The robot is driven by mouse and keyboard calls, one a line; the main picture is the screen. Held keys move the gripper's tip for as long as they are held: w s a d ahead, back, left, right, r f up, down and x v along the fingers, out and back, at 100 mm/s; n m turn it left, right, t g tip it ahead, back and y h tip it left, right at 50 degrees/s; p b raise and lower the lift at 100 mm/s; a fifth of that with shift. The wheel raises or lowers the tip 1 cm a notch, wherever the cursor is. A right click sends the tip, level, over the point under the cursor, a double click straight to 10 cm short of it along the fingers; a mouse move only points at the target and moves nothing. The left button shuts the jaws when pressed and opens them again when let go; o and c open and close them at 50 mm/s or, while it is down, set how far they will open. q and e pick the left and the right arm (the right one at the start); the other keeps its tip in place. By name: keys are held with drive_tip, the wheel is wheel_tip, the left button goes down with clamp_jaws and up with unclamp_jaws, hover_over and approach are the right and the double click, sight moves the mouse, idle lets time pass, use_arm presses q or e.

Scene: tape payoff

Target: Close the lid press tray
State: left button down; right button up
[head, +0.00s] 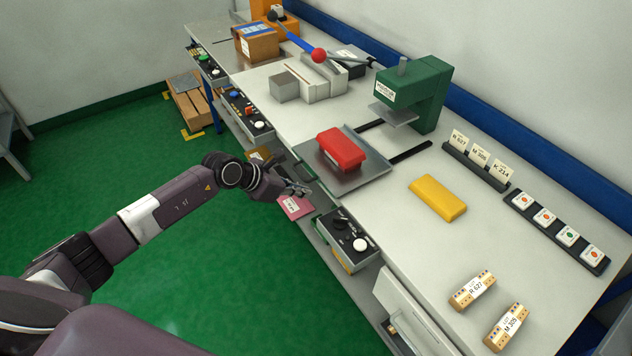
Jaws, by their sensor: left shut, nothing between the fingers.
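The lid press (424,92) is a green stand on the back part of the bench, with a flat grey plate under its head. Its grey metal tray (373,173) is out at the front of the bench, apart from the press. Two black rails run from the tray toward the press. A red block-like item (341,149) sits on the tray. My left gripper (303,190) is shut and empty, just in front of and below the tray's front edge. I cannot tell whether it touches the tray. My right gripper is out of view.
A yellow block (437,198) lies right of the tray. A control box (348,240) with a white knob and an open drawer (405,310) are along the bench front. A pink labelled item (294,208) lies below my gripper. Grey blocks (310,80) stand behind the tray.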

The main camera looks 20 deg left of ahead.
sight(334, 180)
use_arm(q)
drive_tip(key=w+d, duration=0.1)
drive_tip(key=w+d+p, duration=0.1)
drive_tip(key=w, duration=0.1)
drive_tip(key=shift+w+d+f, duration=0.2)
drive_tip(key=shift+d, duration=0.2)
drive_tip(key=w+d+b, duration=0.2)
drive_tip(key=w, duration=0.1)
drive_tip(key=shift+w+d+f, duration=0.15)
drive_tip(key=shift+w+d, duration=0.1)
drive_tip(key=shift+d, duration=0.1)
drive_tip(key=shift+w+d, duration=0.2)
drive_tip(key=shift+w, duration=0.05)
drive_tip(key=shift+s+a, duration=0.1)
drive_tip(key=shift+a, duration=0.1)
